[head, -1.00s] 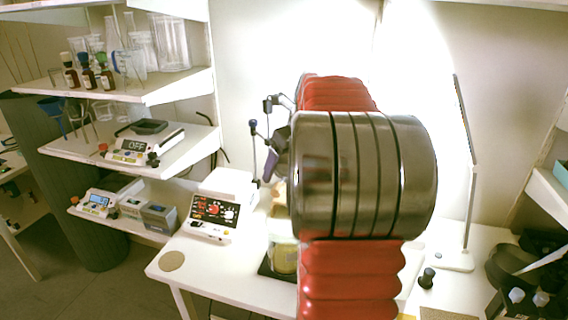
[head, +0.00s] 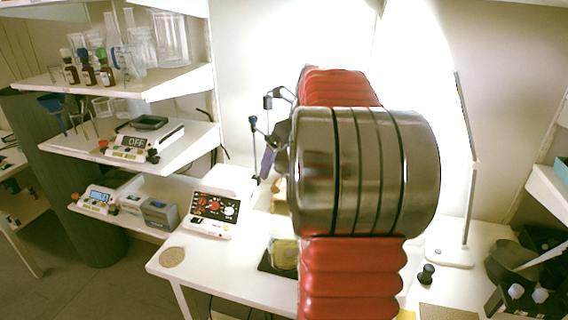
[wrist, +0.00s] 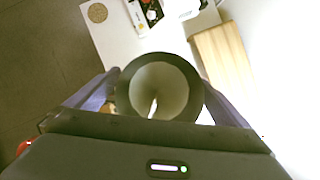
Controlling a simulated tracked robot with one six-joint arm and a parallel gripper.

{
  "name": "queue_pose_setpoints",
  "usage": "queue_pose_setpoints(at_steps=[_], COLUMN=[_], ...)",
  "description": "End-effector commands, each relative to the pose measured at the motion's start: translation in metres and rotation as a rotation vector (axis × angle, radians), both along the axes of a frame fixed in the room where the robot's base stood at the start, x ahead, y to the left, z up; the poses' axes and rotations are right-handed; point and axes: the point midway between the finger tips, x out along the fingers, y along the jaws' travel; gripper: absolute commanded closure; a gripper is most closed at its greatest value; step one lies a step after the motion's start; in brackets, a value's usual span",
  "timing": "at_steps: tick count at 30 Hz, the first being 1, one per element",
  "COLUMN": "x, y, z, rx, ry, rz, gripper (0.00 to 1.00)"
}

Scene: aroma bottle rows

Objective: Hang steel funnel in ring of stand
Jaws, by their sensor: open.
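In the wrist view a round, hollow vessel with a wide dark grey rim and pale inside, which looks like the steel funnel (wrist: 160,90), sits between the purple fingers of my gripper (wrist: 158,86). The gripper is open, with one finger on each side of it; whether either touches it is unclear. In the head view one purple finger of my gripper (head: 268,161) shows left of my arm, which hides the rest. I cannot make out the stand's ring in either view.
A white device with a red and black panel (head: 213,209) stands on the white table (head: 215,268). A pale yellow vessel (head: 284,252) stands on a dark mat beside my arm. A cork disc (head: 172,257) lies at the table's left corner. Glassware shelves (head: 180,83) are at left.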

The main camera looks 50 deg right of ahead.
Motion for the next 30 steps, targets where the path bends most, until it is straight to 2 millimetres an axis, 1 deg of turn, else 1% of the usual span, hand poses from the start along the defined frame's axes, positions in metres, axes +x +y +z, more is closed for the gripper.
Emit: queue_pose_setpoints(at_steps=[5,18,21,25,30], x=[-0.009,-0.039,-0.044,-0.048,-0.049], y=[0.000,0.001,0.001,0.002,0.002], z=[0.024,0.094,0.106,0.115,0.118], rx=[-0.004,-0.002,-0.002,-0.002,-0.001], ry=[-0.003,-0.002,-0.002,-0.001,0.000], rz=[-0.002,-0.002,-0.002,-0.002,-0.001], gripper=[0.00,0.00,0.00,0.00,0.00])
